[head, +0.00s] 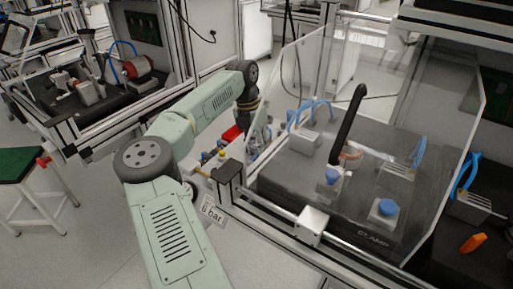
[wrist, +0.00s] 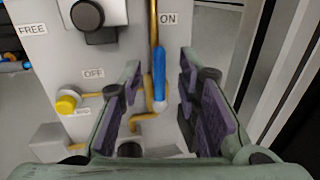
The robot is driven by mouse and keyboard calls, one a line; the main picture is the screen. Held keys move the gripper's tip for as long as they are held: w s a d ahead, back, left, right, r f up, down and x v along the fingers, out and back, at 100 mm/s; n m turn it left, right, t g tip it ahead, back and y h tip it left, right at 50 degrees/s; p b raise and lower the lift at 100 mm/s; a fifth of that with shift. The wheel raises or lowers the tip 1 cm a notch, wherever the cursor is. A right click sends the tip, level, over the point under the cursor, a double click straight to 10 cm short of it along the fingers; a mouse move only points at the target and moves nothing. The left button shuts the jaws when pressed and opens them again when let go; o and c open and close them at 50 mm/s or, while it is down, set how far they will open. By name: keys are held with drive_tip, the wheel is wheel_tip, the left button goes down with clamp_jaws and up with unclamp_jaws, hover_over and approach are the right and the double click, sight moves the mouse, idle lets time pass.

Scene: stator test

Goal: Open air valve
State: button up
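The air valve's blue handle (wrist: 160,75) stands upright along a brass-coloured pipe (wrist: 154,22) on a light grey panel (wrist: 125,60) in the wrist view. Its upper end points toward the ON label (wrist: 168,19); the OFF label (wrist: 93,74) is to the left. My gripper (wrist: 160,65) is open, its purple-padded fingers on the left and right of the handle in the picture. Gaps show between the handle and both fingers. I cannot tell whether the handle lies at fingertip depth. In the head view, my arm largely hides the gripper, and I cannot make out the handle.
A yellow knob (wrist: 67,104) and a black knob (wrist: 87,15) are on the panel. The clear guard (head: 375,130) and its frame stand right of my arm in the head view. A "6 bar" sign (head: 211,212) is below. A green-topped stool (head: 22,164) stands left.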

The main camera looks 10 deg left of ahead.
drive_tip(key=shift+r, duration=0.1)
wheel_tip(320, 180, up, 12)
drive_tip(key=a, duration=0.2)
drive_tip(key=shift+w, duration=0.4)
drive_tip(key=shift+a+f, duration=0.1)
drive_tip(key=shift+f, duration=0.1)
